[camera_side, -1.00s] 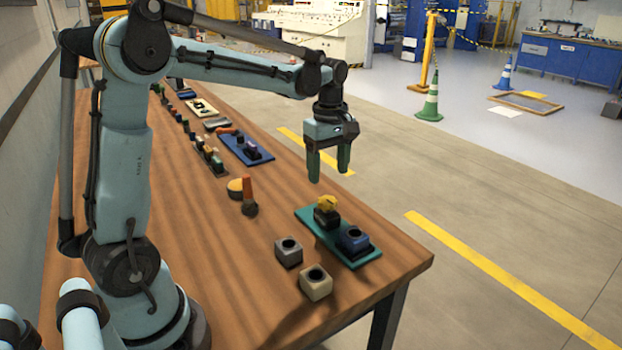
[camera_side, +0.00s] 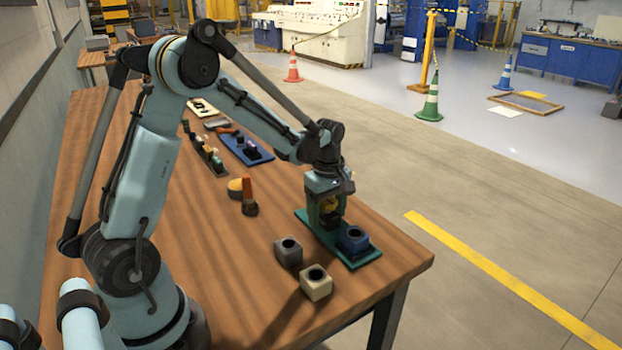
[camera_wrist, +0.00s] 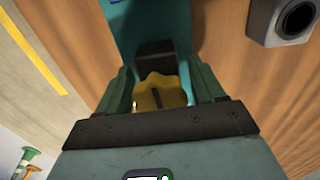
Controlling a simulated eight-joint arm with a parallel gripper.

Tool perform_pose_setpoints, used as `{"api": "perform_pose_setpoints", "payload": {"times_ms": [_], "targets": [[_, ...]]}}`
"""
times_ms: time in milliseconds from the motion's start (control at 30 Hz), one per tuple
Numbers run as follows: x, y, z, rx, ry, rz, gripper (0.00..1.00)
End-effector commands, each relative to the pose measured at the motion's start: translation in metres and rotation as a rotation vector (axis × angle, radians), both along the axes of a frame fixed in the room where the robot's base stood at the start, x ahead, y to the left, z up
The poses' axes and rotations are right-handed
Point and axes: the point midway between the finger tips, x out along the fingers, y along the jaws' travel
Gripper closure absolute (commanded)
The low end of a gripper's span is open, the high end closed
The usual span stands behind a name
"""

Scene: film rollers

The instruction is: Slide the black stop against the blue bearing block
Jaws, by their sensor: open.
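The black stop (camera_side: 330,221), topped by a yellow knob (camera_side: 327,204), sits on a green plate (camera_side: 365,260) near the table's right end. Whether a finger touches the knob is unclear.
A dark grey block (camera_side: 288,251) and a beige block (camera_side: 316,283), both with holes, stand left of the plate. A blue tray (camera_side: 240,148) with parts lies behind.

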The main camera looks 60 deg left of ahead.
Motion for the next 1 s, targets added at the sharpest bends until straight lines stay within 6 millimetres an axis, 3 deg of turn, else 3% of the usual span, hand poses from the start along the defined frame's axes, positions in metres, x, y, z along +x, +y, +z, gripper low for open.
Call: {"api": "perform_pose_setpoints", "payload": {"times_ms": [267,733,867,1000], "targets": [[0.000,0.000,-0.002,0.000,0.000,0.000,0.32],[0.000,0.000,-0.001,0.000,0.000,0.000,1.00],[0.000,-0.003,-0.001,0.000,0.000,-0.002,1.00],[0.001,-0.026,-0.002,0.000,0.001,-0.006,1.00]]}}
